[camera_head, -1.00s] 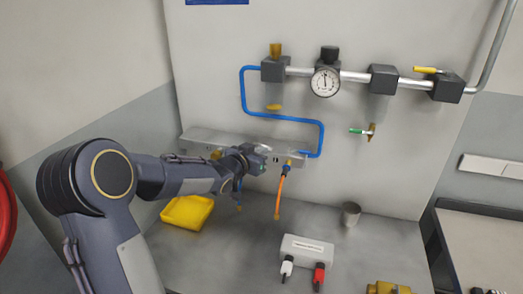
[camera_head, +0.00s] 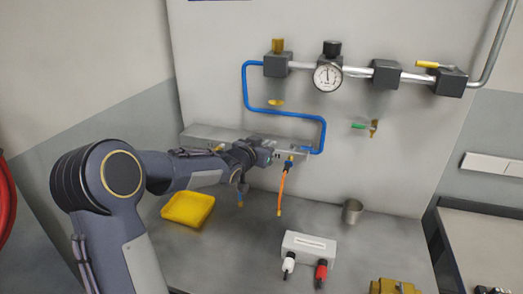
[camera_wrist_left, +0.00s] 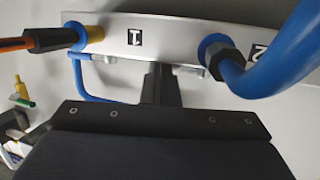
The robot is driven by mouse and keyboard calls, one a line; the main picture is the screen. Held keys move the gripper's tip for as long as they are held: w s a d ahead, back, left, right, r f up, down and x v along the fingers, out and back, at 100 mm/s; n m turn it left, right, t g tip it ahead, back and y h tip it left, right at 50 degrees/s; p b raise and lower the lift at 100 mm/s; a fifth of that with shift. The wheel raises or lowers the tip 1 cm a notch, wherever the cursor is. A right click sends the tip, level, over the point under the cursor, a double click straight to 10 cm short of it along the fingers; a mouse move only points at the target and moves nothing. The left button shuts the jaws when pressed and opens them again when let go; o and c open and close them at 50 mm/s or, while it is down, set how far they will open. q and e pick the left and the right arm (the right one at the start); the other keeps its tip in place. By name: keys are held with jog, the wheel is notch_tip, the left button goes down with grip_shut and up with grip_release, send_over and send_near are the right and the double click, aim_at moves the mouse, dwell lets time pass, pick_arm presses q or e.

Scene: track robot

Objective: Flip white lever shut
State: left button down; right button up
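The white lever (camera_head: 289,262) hangs from the front left of a pale box (camera_head: 309,245) on the bench, beside a red lever (camera_head: 321,270). My left gripper (camera_head: 270,153) is far from it, up by the metal manifold rail (camera_head: 210,132) on the back panel. In the left wrist view its dark fingers (camera_wrist_left: 164,84) look close together, with nothing visible between them. They reach toward the rail near a label, between two hose fittings. Whether they touch the rail I cannot tell. The white lever is not visible in the wrist view. My right gripper is not in view.
An orange hose (camera_head: 282,190) hangs beside my left gripper, and a blue pipe (camera_head: 300,115) loops above it. A yellow tray (camera_head: 188,208), a metal cup (camera_head: 352,211) and a brass part (camera_head: 393,286) are on the bench. Bare bench lies between tray and box.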

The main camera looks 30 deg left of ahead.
pick_arm(q)
jog(key=shift+w+d+r, duration=0.15)
jog(key=shift+d+r, duration=0.1)
jog(key=shift+r, duration=0.05)
